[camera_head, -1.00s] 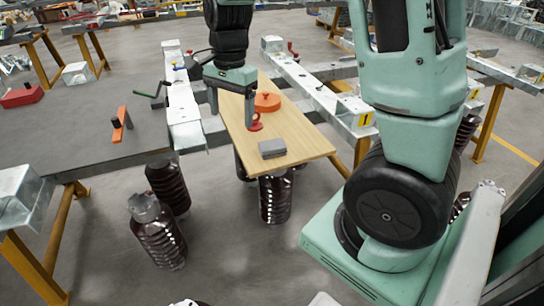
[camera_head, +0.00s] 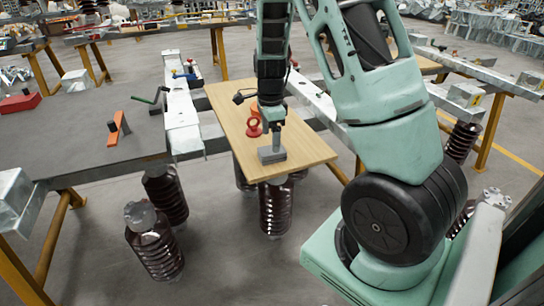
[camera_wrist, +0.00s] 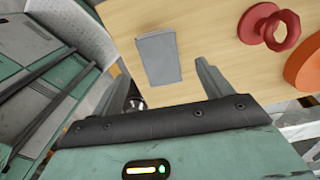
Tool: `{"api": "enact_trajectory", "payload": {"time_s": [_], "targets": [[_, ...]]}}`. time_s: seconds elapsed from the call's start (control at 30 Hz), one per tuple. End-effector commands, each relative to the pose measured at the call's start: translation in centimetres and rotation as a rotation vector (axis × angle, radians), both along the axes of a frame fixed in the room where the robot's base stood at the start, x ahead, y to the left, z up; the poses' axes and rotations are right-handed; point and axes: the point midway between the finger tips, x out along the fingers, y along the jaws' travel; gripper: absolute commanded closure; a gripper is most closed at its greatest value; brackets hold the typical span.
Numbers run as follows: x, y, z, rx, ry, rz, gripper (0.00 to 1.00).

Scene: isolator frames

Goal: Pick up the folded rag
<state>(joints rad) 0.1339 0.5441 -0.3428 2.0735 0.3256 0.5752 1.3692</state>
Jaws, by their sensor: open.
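The folded rag (camera_head: 271,155) is a small flat grey block on the wooden board (camera_head: 313,157), close to its front edge. In the wrist view the rag (camera_wrist: 158,58) lies just ahead of my gripper (camera_wrist: 163,70), roughly between the lines of the two fingers. My gripper (camera_head: 275,135) points down just above the rag in the head view. Its fingers are apart with nothing held. I cannot tell the exact height gap between fingertips and rag.
A red ring-shaped piece (camera_head: 254,127) stands on the board behind the rag, and it also shows in the wrist view (camera_wrist: 269,25). An orange round thing (camera_wrist: 305,63) lies beside it. Metal beams (camera_head: 183,125) flank the board. Dark ribbed insulators (camera_head: 275,208) stand below it.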

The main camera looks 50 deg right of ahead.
Motion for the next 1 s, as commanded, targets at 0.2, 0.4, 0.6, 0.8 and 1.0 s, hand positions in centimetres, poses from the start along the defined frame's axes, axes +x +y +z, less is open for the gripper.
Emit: {"api": "enact_trajectory", "payload": {"time_s": [0.2,0.4,0.6,0.8,1.0], "targets": [[-0.1,-0.1,-1.6,0.001,0.002,-0.001,0.22],[-0.3,-0.5,-4.6,0.001,0.002,0.000,0.22],[-0.2,-0.5,-5.9,0.000,0.000,0.000,0.22],[-0.2,-0.4,-5.9,0.000,0.000,0.000,0.25],[-0.2,-0.4,-5.8,0.000,0.000,0.001,0.70]]}}
